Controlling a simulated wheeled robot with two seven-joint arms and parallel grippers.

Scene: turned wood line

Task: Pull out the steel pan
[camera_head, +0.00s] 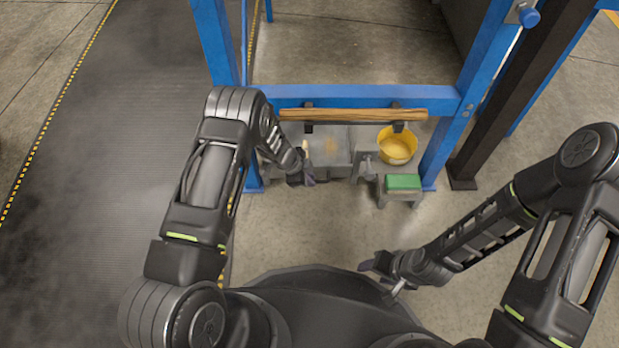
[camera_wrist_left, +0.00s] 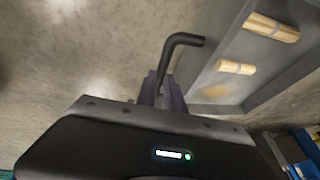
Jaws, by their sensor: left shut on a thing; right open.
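The steel pan (camera_head: 338,142) is a grey shallow tray on the floor below the blue frame. In the left wrist view the pan (camera_wrist_left: 232,84) holds light wooden pieces (camera_wrist_left: 237,67) and a patch of sawdust-coloured dust. A black bent handle (camera_wrist_left: 178,50) rises between my left fingers and bends toward the pan; its join to the pan is hidden. My left gripper (camera_head: 309,177), at the pan's near left side, is shut on this handle; its fingers (camera_wrist_left: 163,92) also show in the wrist view. My right gripper (camera_head: 377,268) is open and empty, low over the floor near my base.
A turned wooden bar (camera_head: 350,115) is held along the blue frame (camera_head: 290,93) above the pan. Right of the pan are a yellow bucket (camera_head: 397,150) and a green block (camera_head: 403,182) on a grey stand (camera_head: 399,200). The floor in front is clear.

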